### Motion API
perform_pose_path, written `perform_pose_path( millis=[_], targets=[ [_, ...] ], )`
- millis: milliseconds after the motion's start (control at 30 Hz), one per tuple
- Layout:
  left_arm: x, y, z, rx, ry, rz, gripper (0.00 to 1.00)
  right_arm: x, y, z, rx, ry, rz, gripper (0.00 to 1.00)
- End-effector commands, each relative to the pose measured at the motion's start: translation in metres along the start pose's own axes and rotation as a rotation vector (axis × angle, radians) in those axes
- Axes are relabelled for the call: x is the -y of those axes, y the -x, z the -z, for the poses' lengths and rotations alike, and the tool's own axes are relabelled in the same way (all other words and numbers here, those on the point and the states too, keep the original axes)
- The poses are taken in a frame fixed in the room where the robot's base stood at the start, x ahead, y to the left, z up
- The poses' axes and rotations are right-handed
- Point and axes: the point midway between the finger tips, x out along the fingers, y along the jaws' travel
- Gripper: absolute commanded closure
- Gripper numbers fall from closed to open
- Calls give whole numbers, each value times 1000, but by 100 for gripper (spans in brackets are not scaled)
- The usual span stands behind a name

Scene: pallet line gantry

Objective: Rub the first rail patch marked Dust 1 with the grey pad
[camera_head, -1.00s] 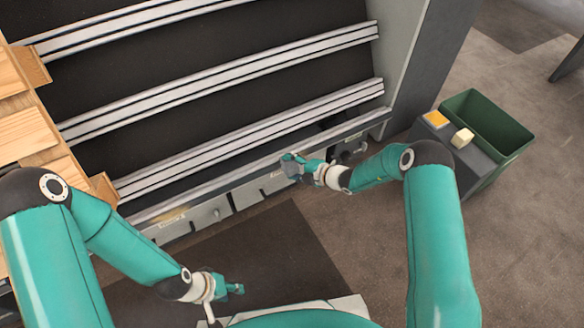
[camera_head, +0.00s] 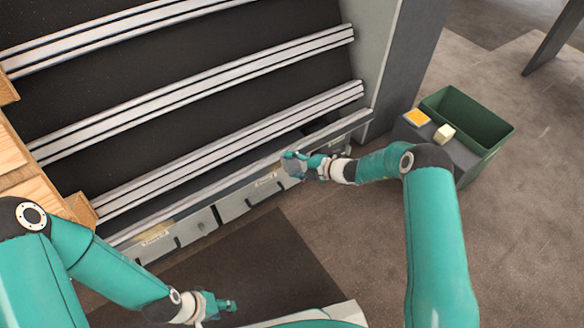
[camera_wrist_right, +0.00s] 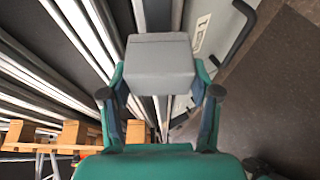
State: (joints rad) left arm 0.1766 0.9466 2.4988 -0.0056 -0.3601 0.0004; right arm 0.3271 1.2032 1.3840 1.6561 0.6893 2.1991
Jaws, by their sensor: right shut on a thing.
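The grey pad (camera_head: 293,168) is a small block held by my right gripper (camera_head: 300,164), beside the lowest front rail (camera_head: 215,188). In the right wrist view the pad (camera_wrist_right: 160,62) sits between both fingers, with rails beyond it. I cannot tell whether it touches the rail. A tan-brown patch (camera_head: 148,232) shows toward the left end of the front rail, well left of the pad, near a pale label (camera_head: 156,238). Another label (camera_head: 265,180) is near the pad. Their writing is too small to read. My left gripper (camera_head: 222,305) is low in front, empty, its jaw state unclear.
More pale rails (camera_head: 200,95) cross the dark bed behind. Wooden boards (camera_head: 25,165) stand at the left. A grey post (camera_head: 400,60) rises at the right. A green bin (camera_head: 468,120) stands beside a grey stand with an orange pad and a cream block (camera_head: 444,134).

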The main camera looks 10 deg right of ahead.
Motion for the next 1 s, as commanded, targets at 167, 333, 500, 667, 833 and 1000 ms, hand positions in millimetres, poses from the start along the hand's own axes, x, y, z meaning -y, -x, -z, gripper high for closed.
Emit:
perform_pose_path(
  millis=[167, 333, 500, 667, 833, 1000],
  targets=[
    [2, -4, 0, 0, 0, 0, 60, -1, 3, -12, 9, -1, -1, 66],
    [1, -4, 0, 0, 0, 0, 60, -1, 4, -13, 11, -1, 0, 66],
    [1, -2, 0, 0, 0, 0, 60, -2, 5, -14, 14, -2, -1, 66],
    [-3, 9, 0, 0, 0, 0, 60, -4, 16, -8, 11, -3, 1, 66],
    [-9, 25, 0, 0, 0, 0, 60, -5, 32, 0, 8, -4, 1, 66],
    [-14, 39, 0, 0, 0, 0, 60, -5, 47, 7, 7, -3, 0, 66]
  ],
)
